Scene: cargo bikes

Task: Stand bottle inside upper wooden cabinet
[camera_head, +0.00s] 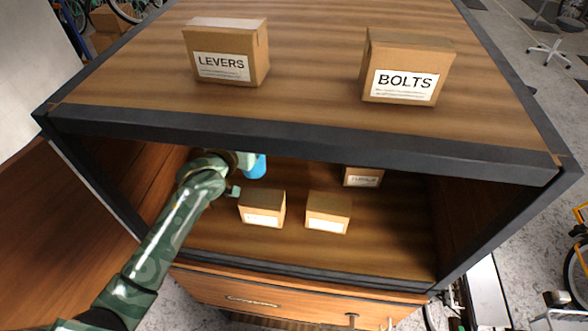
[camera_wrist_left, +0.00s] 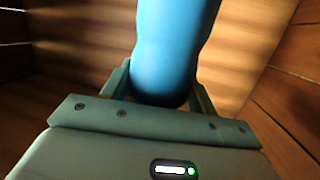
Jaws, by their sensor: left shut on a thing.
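A blue bottle (camera_wrist_left: 170,50) is between the fingers of my left gripper (camera_wrist_left: 160,85) in the left wrist view, and the gripper is shut on it. In the head view the arm reaches from the left into the open wooden cabinet (camera_head: 300,132). The bottle's blue lower part (camera_head: 255,167) shows just below the cabinet's dark front top edge. The rest of it is hidden behind that edge and the gripper. I cannot tell whether the bottle touches the cabinet floor. My right gripper is not in view.
Inside the cabinet, two small boxes (camera_head: 262,207) (camera_head: 328,211) stand near the front and another box (camera_head: 363,177) stands farther back right. A LEVERS box (camera_head: 222,65) and a BOLTS box (camera_head: 405,84) stand on top. A drawer (camera_head: 290,300) is below. The cabinet's right floor is clear.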

